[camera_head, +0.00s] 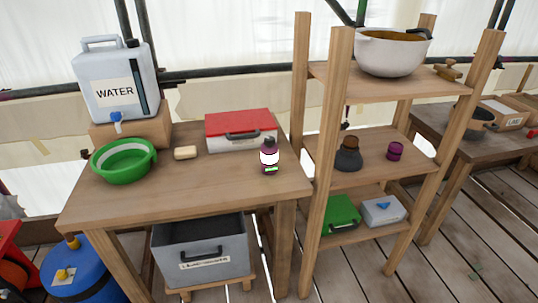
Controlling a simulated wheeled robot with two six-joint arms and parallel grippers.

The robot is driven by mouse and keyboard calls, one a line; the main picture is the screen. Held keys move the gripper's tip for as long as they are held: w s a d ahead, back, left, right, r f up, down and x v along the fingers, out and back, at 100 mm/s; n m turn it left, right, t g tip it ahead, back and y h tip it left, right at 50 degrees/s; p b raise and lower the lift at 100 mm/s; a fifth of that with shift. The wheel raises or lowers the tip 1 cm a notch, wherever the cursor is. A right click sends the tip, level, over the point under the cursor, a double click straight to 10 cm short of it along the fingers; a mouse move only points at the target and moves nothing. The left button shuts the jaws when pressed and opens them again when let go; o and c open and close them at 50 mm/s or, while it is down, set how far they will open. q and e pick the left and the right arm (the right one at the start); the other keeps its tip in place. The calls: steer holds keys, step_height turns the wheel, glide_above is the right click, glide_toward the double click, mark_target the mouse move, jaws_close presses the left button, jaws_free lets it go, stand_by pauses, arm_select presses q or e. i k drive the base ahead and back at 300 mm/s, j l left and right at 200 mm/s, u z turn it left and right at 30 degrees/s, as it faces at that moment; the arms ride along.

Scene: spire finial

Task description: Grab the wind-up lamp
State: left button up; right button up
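A small purple item with a bright white middle and a green mark near its base (269,157) stands upright near the right end of the wooden table. It looks like the wind-up lamp, though it is too small to be certain. Neither of my grippers shows in the head view, and nothing is seen touching this item.
The table (215,184) also holds a green basin (123,161), a soap-like block (185,153), a red-lidded box (240,130) and a water container (115,80). A shelf rack (338,130) stands close on the right, with a pot (391,53) on top. The table's front middle is clear.

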mark_target(270, 156)
steer(key=i+l+u, duration=0.15)
steer(key=l, duration=0.25)
steer(key=i+l+u, duration=0.1)
steer(key=i+l, duration=0.25)
steer(key=i+l+u, duration=0.15)
steer(key=l, duration=0.35)
steer(key=i, duration=0.1)
